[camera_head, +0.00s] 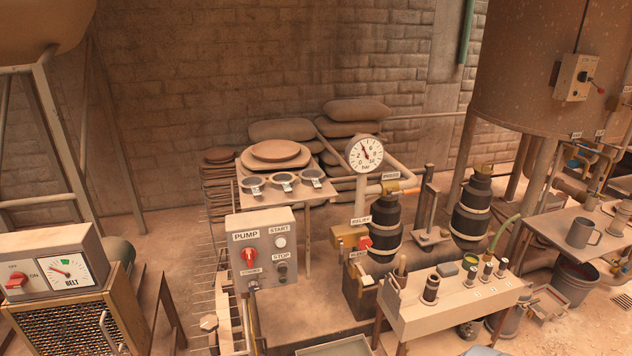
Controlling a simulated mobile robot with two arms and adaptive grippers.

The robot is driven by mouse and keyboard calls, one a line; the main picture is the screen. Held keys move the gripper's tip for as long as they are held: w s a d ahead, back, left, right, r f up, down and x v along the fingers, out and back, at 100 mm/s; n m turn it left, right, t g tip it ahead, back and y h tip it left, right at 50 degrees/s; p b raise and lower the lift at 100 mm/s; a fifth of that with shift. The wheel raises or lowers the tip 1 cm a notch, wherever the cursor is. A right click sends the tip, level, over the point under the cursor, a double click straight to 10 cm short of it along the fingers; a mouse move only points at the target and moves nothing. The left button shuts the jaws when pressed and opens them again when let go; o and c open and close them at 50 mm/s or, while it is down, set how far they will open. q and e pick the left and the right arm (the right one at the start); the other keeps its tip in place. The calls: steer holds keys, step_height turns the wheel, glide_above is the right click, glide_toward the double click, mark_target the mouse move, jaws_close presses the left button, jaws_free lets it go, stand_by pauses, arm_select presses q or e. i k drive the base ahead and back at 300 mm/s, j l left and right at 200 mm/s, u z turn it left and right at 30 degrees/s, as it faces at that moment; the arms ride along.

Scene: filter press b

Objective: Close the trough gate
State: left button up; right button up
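I cannot make out the trough gate for certain in the head view. A row of thin plates or frames (228,312), seen from above, runs back beside the grey pump box (262,247), with a rounded knob (209,323) at its front left. A grey tray-like edge (335,347) shows at the bottom middle and is cut off by the frame. I cannot tell whether either belongs to the trough. Neither of my grippers is in view.
A belt control box (45,268) on a mesh guard stands at left. A pressure gauge (365,154) and two black pump cylinders (379,234) are in the middle. A pale bench (440,312) with small jars stands front right. Sacks (352,112) lie by the brick wall.

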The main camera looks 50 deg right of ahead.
mark_target(392, 298)
steer(key=z, duration=2.05)
